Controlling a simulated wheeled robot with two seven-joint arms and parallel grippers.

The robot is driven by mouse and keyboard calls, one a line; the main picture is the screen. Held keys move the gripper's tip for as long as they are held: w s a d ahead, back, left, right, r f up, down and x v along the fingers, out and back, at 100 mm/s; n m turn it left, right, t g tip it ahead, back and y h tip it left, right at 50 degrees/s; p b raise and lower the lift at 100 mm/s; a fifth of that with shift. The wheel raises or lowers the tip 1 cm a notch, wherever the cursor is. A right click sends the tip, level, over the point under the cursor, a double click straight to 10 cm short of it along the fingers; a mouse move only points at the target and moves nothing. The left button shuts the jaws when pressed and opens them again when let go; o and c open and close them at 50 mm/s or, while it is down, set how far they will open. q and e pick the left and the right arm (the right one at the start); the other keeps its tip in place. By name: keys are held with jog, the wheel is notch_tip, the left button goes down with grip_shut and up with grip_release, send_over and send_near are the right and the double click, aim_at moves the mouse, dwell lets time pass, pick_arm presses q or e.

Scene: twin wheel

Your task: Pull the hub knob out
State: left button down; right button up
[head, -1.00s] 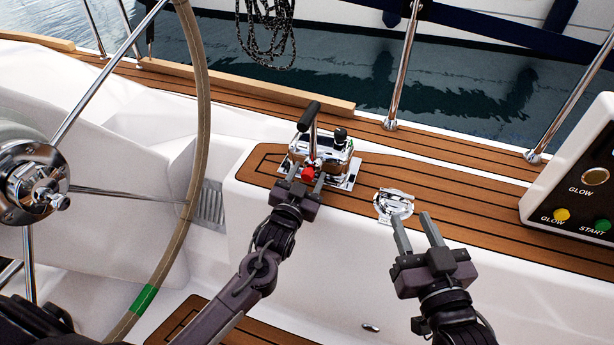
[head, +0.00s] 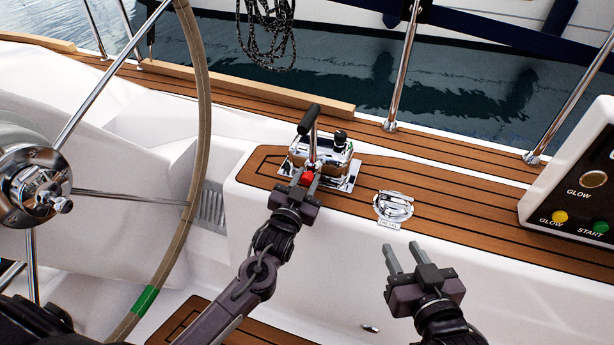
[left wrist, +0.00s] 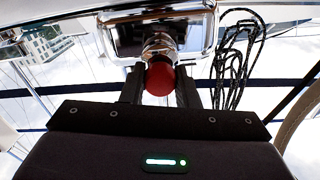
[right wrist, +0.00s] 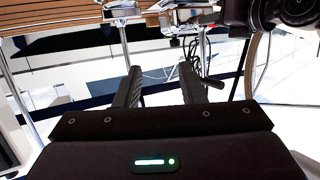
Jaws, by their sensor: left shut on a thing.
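The red hub knob (head: 306,178) sits at the front of the chrome lever housing (head: 326,170), at the foot of the black-handled lever (head: 310,118). In the left wrist view the knob (left wrist: 160,78) is round and red, on a chrome collar, between the two fingers. My left gripper (head: 308,185) is shut on the knob, which partly hides it in the head view. My right gripper (head: 403,255) is open and empty, over the white side of the cockpit, well to the right of and below the knob.
A chrome deck fitting (head: 393,207) lies on the teak strip right of the housing. A panel with coloured buttons (head: 575,200) stands at the far right. The steering wheel rim (head: 203,120) rises left of my left arm. The white side between the arms is clear.

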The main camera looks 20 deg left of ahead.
pick_arm(q)
jog(key=shift+s+f+p, duration=0.1)
jog(key=shift+s+p, duration=0.45)
pick_arm(e)
jog(key=s+d+f+g+h, duration=0.1)
jog(key=s+f+g, duration=0.4)
jog(key=f, duration=0.4)
jog(key=shift+s+h, duration=0.4)
jog(key=shift+d, duration=0.1)
pick_arm(q)
jog(key=c, duration=1.5)
grip_release()
jog(key=o, duration=0.4)
jog(key=shift+s, duration=0.1)
